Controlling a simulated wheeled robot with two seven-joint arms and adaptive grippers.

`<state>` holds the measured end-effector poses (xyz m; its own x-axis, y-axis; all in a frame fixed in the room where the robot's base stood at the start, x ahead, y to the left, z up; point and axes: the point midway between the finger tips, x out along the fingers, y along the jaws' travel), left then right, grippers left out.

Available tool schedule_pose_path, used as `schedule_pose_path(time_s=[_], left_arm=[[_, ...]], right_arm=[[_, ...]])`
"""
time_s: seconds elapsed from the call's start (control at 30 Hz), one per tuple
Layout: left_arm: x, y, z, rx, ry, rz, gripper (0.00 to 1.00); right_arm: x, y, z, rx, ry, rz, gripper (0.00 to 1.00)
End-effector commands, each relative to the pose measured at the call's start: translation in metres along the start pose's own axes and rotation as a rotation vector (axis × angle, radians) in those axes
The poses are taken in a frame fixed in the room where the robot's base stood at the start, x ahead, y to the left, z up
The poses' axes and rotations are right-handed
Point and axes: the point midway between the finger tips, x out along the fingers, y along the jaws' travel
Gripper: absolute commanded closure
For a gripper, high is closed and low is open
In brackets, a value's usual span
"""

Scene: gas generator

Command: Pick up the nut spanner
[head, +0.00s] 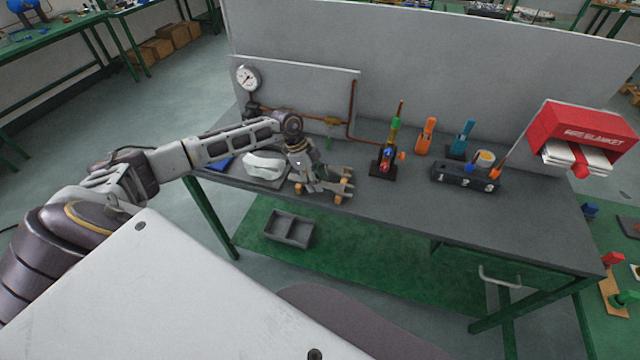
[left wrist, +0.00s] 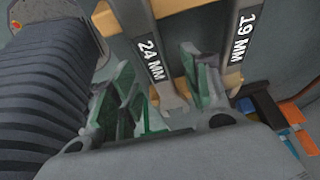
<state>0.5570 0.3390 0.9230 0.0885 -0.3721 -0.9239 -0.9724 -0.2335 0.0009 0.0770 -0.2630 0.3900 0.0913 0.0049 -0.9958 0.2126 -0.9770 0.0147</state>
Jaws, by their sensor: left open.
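Two grey spanners lie across a wooden rack (head: 338,199) on the bench in the head view. In the left wrist view one spanner is marked 24 MM (left wrist: 149,48) and the other 19 MM (left wrist: 242,38). My left gripper (head: 311,187) is over the left part of the rack. In the left wrist view its green-padded fingers (left wrist: 157,85) are open. The 24 MM spanner runs between them, and the right finger reaches into the gap between the two spanners. I cannot tell whether either finger touches metal. My right gripper is not in view.
White goggles (head: 264,166) lie left of the rack. A pressure gauge (head: 247,78) and copper pipe stand behind. A burner-like stand (head: 385,160), orange and blue tools and a numbered block (head: 465,177) are to the right. The bench front right is clear.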

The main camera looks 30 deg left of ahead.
Motion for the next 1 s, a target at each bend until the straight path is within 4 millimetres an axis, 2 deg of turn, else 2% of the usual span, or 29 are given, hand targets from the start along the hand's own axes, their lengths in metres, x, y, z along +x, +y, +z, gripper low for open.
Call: schedule_pose_path(time_s=[0.4,0.77,1.0], left_arm=[[0.001,0.0,0.0004,0.0,0.0,0.0,0.53],[0.0008,0.0,0.0003,0.0,0.0,0.0,0.99],[0.0004,-0.0004,0.0,0.0,0.001,-0.001,1.0]], right_arm=[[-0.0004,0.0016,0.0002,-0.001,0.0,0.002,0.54],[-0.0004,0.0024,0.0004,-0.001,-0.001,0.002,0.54],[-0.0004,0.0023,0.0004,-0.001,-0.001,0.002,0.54]])
